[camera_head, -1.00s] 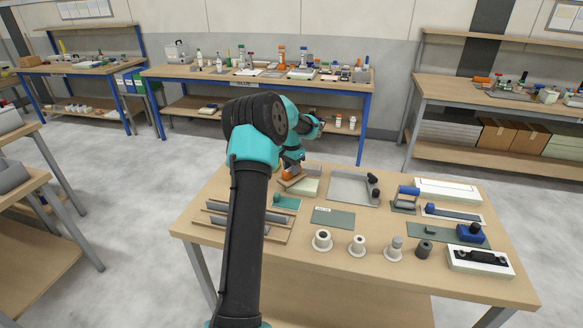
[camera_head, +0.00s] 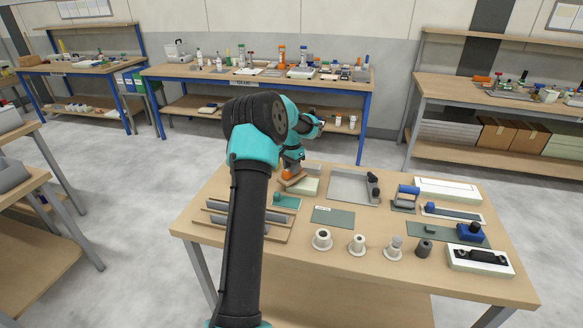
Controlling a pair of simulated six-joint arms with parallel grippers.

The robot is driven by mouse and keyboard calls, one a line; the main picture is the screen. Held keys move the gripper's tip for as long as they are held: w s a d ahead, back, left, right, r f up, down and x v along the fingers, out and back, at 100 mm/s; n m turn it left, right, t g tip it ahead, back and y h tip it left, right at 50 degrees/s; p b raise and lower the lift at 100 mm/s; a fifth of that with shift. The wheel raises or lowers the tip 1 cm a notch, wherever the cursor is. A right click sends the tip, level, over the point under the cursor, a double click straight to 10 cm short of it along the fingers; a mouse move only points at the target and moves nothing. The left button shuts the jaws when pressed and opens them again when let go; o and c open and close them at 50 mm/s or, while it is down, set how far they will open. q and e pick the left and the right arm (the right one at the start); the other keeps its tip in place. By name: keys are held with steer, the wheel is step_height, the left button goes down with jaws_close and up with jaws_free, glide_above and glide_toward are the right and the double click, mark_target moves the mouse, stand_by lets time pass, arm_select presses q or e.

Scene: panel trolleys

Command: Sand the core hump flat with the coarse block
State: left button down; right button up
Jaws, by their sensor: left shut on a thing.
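My left arm comes up from the bottom and reaches over the table. Its gripper (camera_head: 292,168) is small and partly hidden by my own arm links. The block is over the left part of a pale green panel (camera_head: 307,188) at the table's back left. I cannot tell whether the block touches the panel. A hump on the panel cannot be made out. My right gripper is not in view.
On the wooden table (camera_head: 340,262) are a grey tray (camera_head: 348,188), a dark green mat (camera_head: 333,217), several white and dark round pieces in front, a rail rack at left, and blue-handled tools at right. Other benches stand behind, with open floor between.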

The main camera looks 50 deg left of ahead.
arm_select(q)
steer(key=shift+f, duration=0.55)
steer(key=shift+w+d, duration=0.6)
steer(key=shift+d, duration=0.2)
steer(key=shift+w+d, duration=0.6)
steer(key=shift+d, duration=0.2)
steer(key=shift+w+d+f, duration=0.1)
steer(key=shift+w+d, duration=0.55)
steer(key=shift+d, duration=0.2)
steer(key=shift+w+d, duration=0.6)
steer(key=shift+d, duration=0.15)
